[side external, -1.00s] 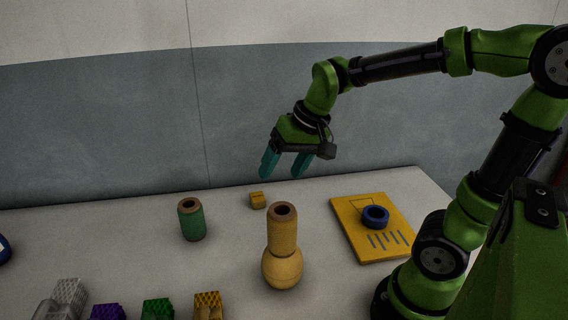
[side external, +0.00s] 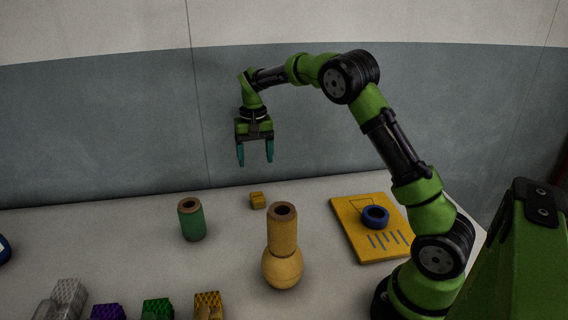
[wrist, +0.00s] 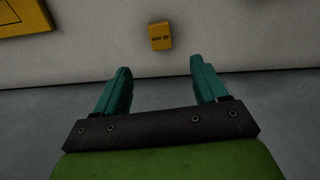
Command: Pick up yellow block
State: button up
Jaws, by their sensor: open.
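The small yellow block (side external: 258,200) lies on the white table near its back edge. In the wrist view the yellow block (wrist: 160,36) shows dark markings and sits beyond the fingertips, roughly centred between them. My gripper (side external: 255,161) is open and empty, pointing down in the air above the block, with its two teal fingers apart. The fingers also show in the wrist view (wrist: 159,68). Nothing touches the block.
A green cylinder (side external: 192,221) and a tan bulb-shaped piece (side external: 283,250) stand in front of the block. A yellow board (side external: 386,247) with a blue ring (side external: 375,217) lies to the right. Several coloured mesh blocks (side external: 158,308) line the front. The table around the block is clear.

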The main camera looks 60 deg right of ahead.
aim_at(257, 196)
notch_tip(257, 196, down, 14)
jog(key=shift+r, duration=0.15)
jog(key=c, duration=1.2)
